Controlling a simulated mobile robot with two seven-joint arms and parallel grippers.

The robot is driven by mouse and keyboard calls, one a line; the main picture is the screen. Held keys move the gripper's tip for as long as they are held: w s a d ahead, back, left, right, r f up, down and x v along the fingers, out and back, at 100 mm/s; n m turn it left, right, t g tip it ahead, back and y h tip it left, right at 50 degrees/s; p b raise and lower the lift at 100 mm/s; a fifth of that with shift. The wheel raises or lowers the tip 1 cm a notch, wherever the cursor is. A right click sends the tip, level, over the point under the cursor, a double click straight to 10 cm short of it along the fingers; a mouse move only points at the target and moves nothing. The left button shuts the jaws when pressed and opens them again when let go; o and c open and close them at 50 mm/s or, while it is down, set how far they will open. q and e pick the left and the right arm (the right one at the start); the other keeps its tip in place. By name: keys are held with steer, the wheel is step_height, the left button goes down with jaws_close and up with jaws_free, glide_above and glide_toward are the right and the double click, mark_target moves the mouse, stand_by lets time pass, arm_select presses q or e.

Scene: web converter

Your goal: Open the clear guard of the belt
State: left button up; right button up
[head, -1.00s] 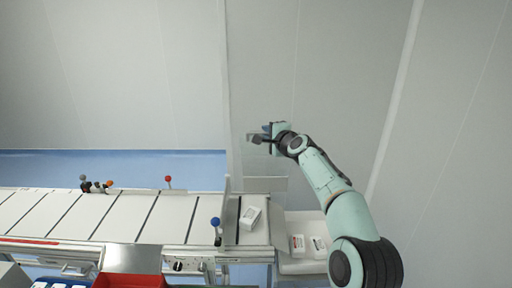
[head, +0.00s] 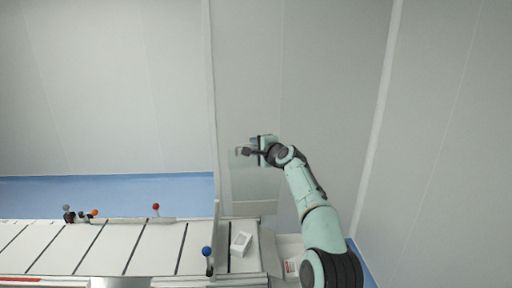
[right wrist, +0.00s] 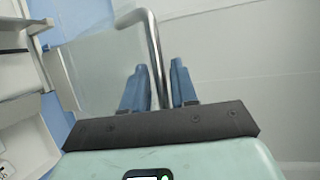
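The clear guard (head: 255,185) stands raised above the right end of the belt (head: 150,250). Its see-through panel also shows in the right wrist view (right wrist: 100,65), at the left of the fingers. The guard's metal bar handle (right wrist: 152,45) runs down between the two blue fingers of my right gripper (right wrist: 160,85), which look closed around it with little gap. In the head view my right gripper (head: 250,151) is at the guard's upper edge, high above the belt. My left gripper is not in view.
A white box (head: 241,244) lies on the belt's right end, and another (head: 291,266) lies beyond it, partly behind my right arm. Ball-topped levers, blue (head: 207,252) and red (head: 156,207), stand along the belt. A plain grey wall rises behind.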

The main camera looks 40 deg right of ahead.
steer(key=shift+o, duration=0.2)
steer(key=shift+s+a, duration=0.1)
steer(key=shift+s, duration=0.15)
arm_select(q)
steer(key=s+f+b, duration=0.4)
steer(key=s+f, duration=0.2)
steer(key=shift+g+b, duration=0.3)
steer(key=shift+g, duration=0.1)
arm_select(e)
steer(key=v, duration=1.2)
steer(key=shift+s+r, duration=0.25)
steer(key=shift+s, duration=0.15)
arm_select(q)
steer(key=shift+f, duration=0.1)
arm_select(e)
steer(key=shift+a, duration=0.1)
